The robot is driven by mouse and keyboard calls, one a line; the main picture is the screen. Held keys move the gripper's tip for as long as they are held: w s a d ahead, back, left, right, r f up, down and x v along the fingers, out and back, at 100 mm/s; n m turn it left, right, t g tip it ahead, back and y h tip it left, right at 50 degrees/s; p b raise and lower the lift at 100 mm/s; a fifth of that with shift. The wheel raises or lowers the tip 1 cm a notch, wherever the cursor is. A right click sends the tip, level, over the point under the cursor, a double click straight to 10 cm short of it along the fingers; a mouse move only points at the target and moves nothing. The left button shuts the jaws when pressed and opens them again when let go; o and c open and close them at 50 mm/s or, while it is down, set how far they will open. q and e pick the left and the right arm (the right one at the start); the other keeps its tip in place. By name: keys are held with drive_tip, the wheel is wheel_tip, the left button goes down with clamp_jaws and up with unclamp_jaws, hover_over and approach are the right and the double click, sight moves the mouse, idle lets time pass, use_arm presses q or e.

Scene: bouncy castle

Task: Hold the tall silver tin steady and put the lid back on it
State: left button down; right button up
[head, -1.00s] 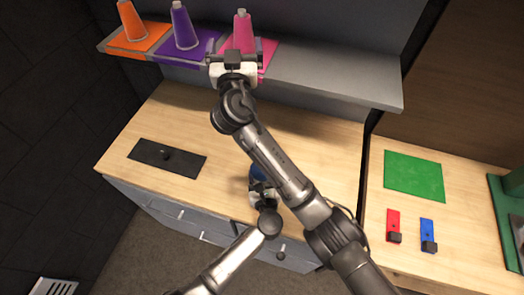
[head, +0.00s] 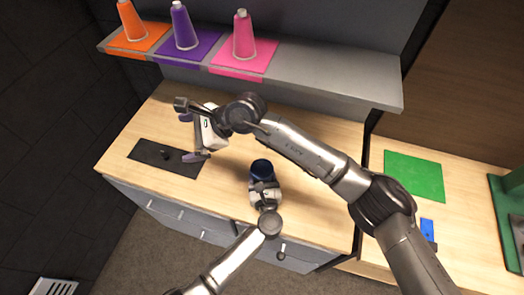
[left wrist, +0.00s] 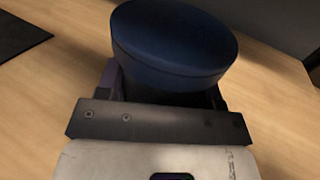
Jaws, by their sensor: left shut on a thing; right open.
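My left gripper (head: 263,184) is shut on a dark blue round container (head: 261,168) standing near the counter's front edge. It looks dark blue, not silver; its smooth, wide round upper part fills the top of the left wrist view (left wrist: 172,45), with the jaws below it. A small dark knob-like piece (head: 165,154) lies on the black mat (head: 146,153) at the counter's left; I cannot tell whether it is the lid. My right gripper (head: 188,138) is open, its purple fingers spread beside and above the mat's right end, apart from the knob. It appears empty.
Orange (head: 131,22), purple (head: 182,27) and pink (head: 243,36) cones stand on matching mats on the shelf (head: 335,78) above. A green mat (head: 414,176) and a blue piece (head: 427,229) lie on the right counter. Wood between container and black mat is clear.

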drive_tip(key=d+f+n+h, duration=0.6)
drive_tip(key=d+f, duration=0.1)
drive_tip(key=d, duration=0.1)
drive_tip(key=n+h, duration=0.4)
drive_tip(key=h, duration=0.1)
hover_over(262, 168)
drive_tip(key=a, duration=0.1)
drive_tip(key=shift+a+f, duration=0.15)
drive_tip(key=shift+f, duration=0.8)
drive_tip(key=shift+d+f+h, duration=0.1)
drive_tip(key=shift+d+h, duration=0.2)
drive_tip(key=shift+d, duration=0.4)
drive_tip(key=shift+f, duration=4)
drive_tip(key=shift+c, duration=0.3)
